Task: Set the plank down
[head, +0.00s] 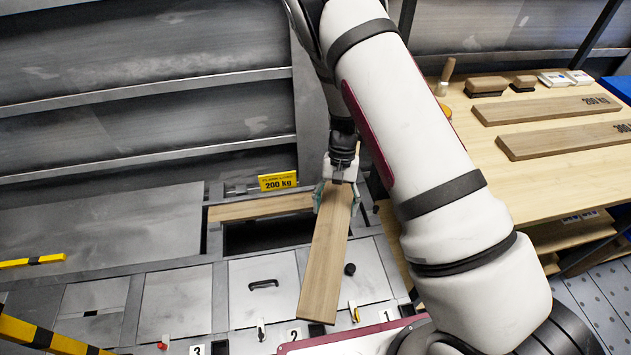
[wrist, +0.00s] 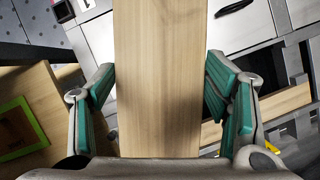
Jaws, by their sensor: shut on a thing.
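My gripper (head: 335,192) is shut on a long light-brown wooden plank (head: 327,262), holding it near its far end. In the head view the plank reaches from the gripper toward the bottom, over the grey panelled floor. In the wrist view the plank (wrist: 157,80) fills the middle between the two green-padded fingers (wrist: 160,98). I cannot tell how high it is above the floor. A dark rectangular opening (head: 262,236) lies left of the gripper, with another plank (head: 258,207) lying along its far edge. A yellow "200 kg" sign (head: 278,182) stands behind it.
A wooden bench (head: 560,185) at right bears two planks marked in kg (head: 545,108) (head: 570,139), a brush (head: 445,75) and small blocks. Numbered hatches with handles (head: 263,286) lie below the opening. Yellow-black bars (head: 45,335) are at left. A ribbed grey wall rises behind.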

